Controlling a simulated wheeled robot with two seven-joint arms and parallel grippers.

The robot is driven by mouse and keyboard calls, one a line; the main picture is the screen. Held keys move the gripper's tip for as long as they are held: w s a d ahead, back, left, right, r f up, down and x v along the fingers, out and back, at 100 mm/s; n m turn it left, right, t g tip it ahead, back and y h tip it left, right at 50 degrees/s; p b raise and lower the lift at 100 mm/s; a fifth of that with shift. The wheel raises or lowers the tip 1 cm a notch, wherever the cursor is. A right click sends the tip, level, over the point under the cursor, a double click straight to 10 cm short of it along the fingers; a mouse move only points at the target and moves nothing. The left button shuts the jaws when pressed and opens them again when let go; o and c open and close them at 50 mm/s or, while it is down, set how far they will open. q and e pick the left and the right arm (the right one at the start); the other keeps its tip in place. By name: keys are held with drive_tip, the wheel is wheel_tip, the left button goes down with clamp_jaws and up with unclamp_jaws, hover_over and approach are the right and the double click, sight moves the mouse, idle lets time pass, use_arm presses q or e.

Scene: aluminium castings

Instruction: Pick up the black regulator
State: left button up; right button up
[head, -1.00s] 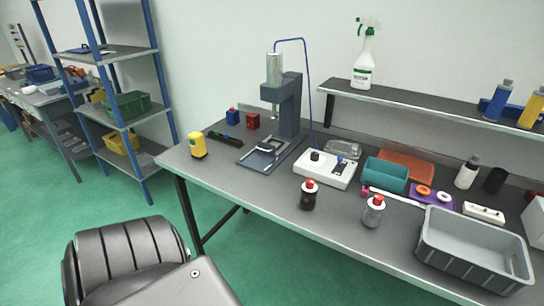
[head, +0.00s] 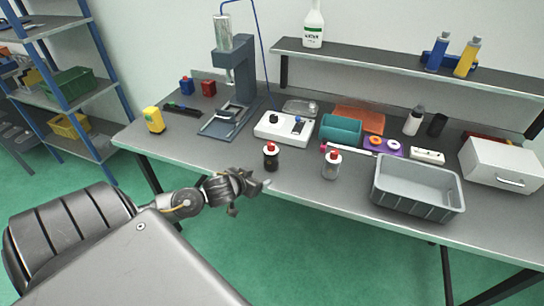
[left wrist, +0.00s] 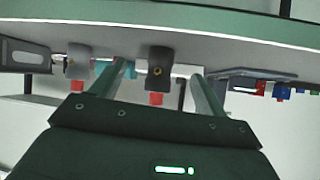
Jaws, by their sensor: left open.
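The black regulator (head: 271,158), a dark body with a red knob on top, stands upright near the front edge of the bench. The left wrist view is upside down; there the black regulator (left wrist: 158,66) shows a brass port and lies between my two fingers in the picture. A similar grey regulator (head: 332,166) with a red knob stands to its right. My left gripper (head: 256,184) is open and empty, in front of the bench edge, just below and left of the black regulator in the head view. It appears apart from it. My right gripper is not in view.
A white control box (head: 284,128) stands behind the black regulator and a press (head: 236,75) behind left. A grey crate (head: 418,190) is on the right, past the grey regulator. The bench top (head: 200,160) left of the black regulator is clear.

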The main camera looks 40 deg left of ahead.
use_arm(q)
drive_tip(key=t, duration=0.1)
approach(269, 150)
drive_tip(key=p+x, duration=0.1)
drive_tip(key=x, duration=0.5)
drive_tip(key=shift+w+d+f, duration=0.15)
drive_tip(key=shift+w+f, duration=0.05)
drive_tip(key=shift+w, duration=0.35)
drive_tip(key=x, duration=0.1)
drive_tip(key=p+x, duration=0.1)
drive_tip(key=x, duration=0.1)
drive_tip(key=shift+w+a+f+p, duration=0.2)
drive_tip(key=shift+w+a+p, duration=0.05)
drive_tip(key=shift+a+p, duration=0.1)
drive_tip(key=shift+w+f, duration=0.25)
drive_tip(key=shift+w, duration=0.2)
drive_tip(key=shift+s, duration=0.1)
drive_tip(key=shift+c, duration=0.8)
drive_tip(key=c, duration=1.1)
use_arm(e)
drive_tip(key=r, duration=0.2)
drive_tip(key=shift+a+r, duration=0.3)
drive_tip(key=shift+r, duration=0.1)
